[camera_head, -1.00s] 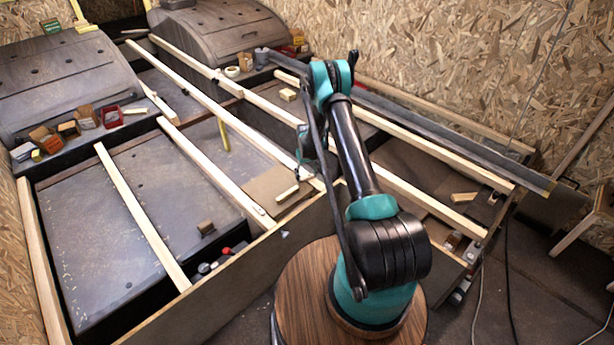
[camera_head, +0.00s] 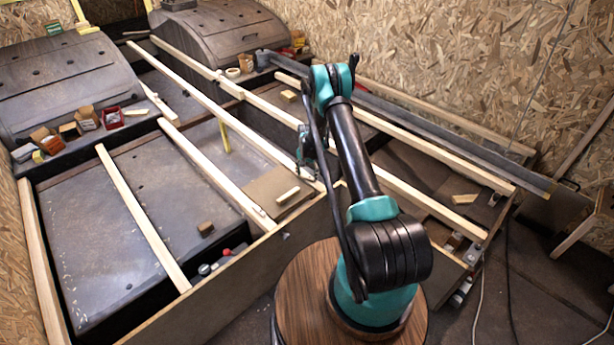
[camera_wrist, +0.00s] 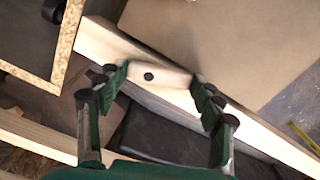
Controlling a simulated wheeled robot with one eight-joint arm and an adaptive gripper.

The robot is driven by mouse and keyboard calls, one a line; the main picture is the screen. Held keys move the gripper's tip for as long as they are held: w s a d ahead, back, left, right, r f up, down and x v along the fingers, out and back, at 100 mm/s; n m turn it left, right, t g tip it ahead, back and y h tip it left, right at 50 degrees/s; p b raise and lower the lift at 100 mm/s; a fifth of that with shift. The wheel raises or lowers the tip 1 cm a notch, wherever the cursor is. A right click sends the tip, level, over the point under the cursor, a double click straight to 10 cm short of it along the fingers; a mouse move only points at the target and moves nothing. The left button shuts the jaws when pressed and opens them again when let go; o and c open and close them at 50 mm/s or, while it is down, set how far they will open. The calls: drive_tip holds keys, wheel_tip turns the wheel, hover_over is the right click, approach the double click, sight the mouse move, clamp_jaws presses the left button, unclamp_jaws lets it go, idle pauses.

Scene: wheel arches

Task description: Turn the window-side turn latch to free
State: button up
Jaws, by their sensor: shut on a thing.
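The turn latch (camera_wrist: 165,75) is a short pale wooden bar with a dark pivot screw, seen in the wrist view. It lies on a pale wooden rail (camera_wrist: 107,40), at an angle to the rail's length. Its right end reaches towards the edge of a tan panel (camera_wrist: 235,40). My gripper (camera_wrist: 162,84) has one finger at each end of the latch and is shut on it. The fingertips hide the latch's ends. In the head view my gripper (camera_head: 305,158) is low over the long rails, and my arm hides the latch there.
Pale battens (camera_head: 140,215) cross the open frame at left. Small boxes (camera_head: 87,116) stand on the left wheel arch's ledge. A long grey beam (camera_head: 450,140) runs at right.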

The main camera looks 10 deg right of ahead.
sight(308, 176)
drive_tip(key=shift+w+d+m, duration=0.1)
drive_tip(key=shift+m, duration=0.85)
drive_tip(key=shift+w+d+m, duration=0.1)
drive_tip(key=shift+m, duration=0.85)
drive_tip(key=o, duration=1.2)
drive_tip(key=shift+c, duration=0.2)
wheel_tip(308, 176, up, 12)
